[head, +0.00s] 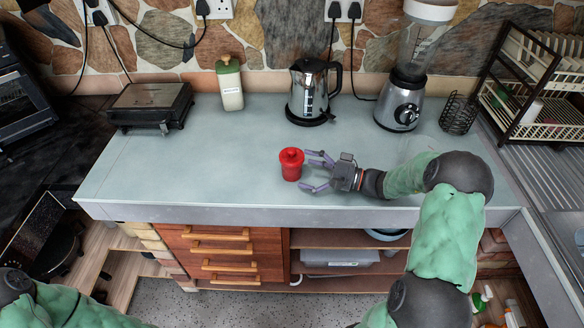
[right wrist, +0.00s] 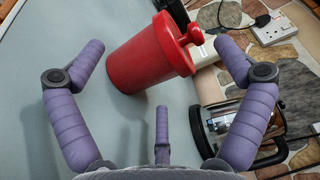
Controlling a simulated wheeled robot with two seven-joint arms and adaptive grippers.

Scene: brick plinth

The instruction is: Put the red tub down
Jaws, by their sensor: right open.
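The red tub (head: 291,165) with its knobbed lid stands upright on the grey counter (head: 190,165), near the front edge. My right gripper (head: 311,171) is just to the right of the tub, with its purple fingers spread open and pointing at it. In the right wrist view the tub (right wrist: 147,58) lies ahead, beyond and between the open fingers (right wrist: 165,65), with no finger seen closed on it. My left gripper is out of view; only part of my left arm shows at the lower left.
A kettle (head: 309,92), a white jar with a green lid (head: 230,84) and a blender (head: 402,100) stand along the back wall. A black appliance (head: 150,105) is at the back left. A dish rack (head: 540,110) is at the right. The counter left of the tub is clear.

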